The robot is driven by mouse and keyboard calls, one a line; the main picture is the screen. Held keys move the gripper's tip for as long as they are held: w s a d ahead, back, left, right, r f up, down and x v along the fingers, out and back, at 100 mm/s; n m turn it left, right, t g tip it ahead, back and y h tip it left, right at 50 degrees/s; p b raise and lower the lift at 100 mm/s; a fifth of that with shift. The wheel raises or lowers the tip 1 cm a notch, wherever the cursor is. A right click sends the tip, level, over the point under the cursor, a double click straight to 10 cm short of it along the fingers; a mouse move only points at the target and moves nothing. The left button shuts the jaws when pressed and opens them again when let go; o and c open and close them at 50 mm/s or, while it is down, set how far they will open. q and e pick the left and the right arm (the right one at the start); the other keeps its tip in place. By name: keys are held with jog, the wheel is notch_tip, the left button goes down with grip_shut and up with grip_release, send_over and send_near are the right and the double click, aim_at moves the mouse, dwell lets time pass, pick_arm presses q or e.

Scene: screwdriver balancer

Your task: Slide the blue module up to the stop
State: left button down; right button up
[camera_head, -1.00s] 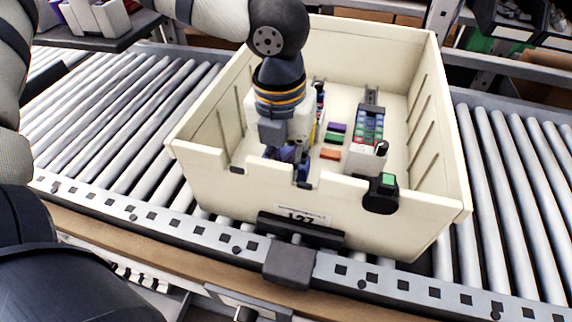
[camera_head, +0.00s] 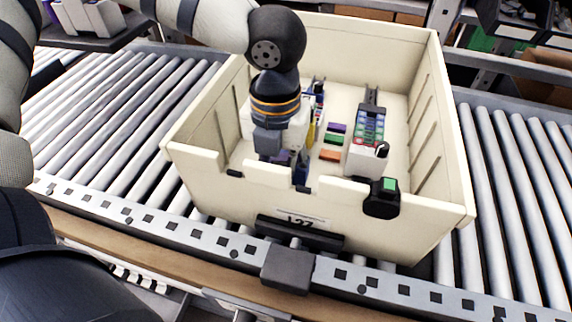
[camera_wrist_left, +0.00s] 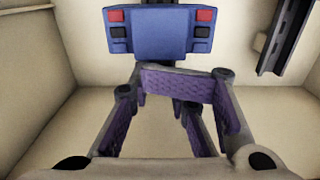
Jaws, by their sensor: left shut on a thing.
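My left gripper (camera_head: 288,160) reaches down into the cream bin (camera_head: 215,190), near its front wall at the left of the middle. In the left wrist view the blue module (camera_wrist_left: 150,35) has red and black terminals at both ends and lies at the fingertips. The fingers (camera_wrist_left: 177,90) with purple pads are shut on it, though the contact is partly hidden. The stop cannot be made out. My right gripper is not in view.
A rail with several coloured modules (camera_head: 370,125) and a white block (camera_head: 364,160) stands to the right. Loose green (camera_head: 334,139) and orange (camera_head: 330,155) pieces lie between. A black box with a green button (camera_head: 382,198) hangs on the front wall. Rollers surround the bin.

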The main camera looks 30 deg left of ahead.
pick_arm(q)
jog(key=shift+w, duration=0.1)
dwell(0.4)
jog(key=shift+w+a, duration=0.25)
jog(key=shift+w, duration=0.7)
jog(key=shift+w+a, duration=0.2)
jog(key=shift+w, duration=0.75)
jog(key=shift+w+a, duration=0.2)
jog(key=shift+w, duration=0.5)
jog(key=shift+w+a, duration=0.15)
jog(key=shift+w, duration=0.55)
dwell(3.1)
jog(key=c, duration=1.1)
grip_release()
jog(key=shift+s, duration=0.1)
jog(key=shift+r, duration=0.1)
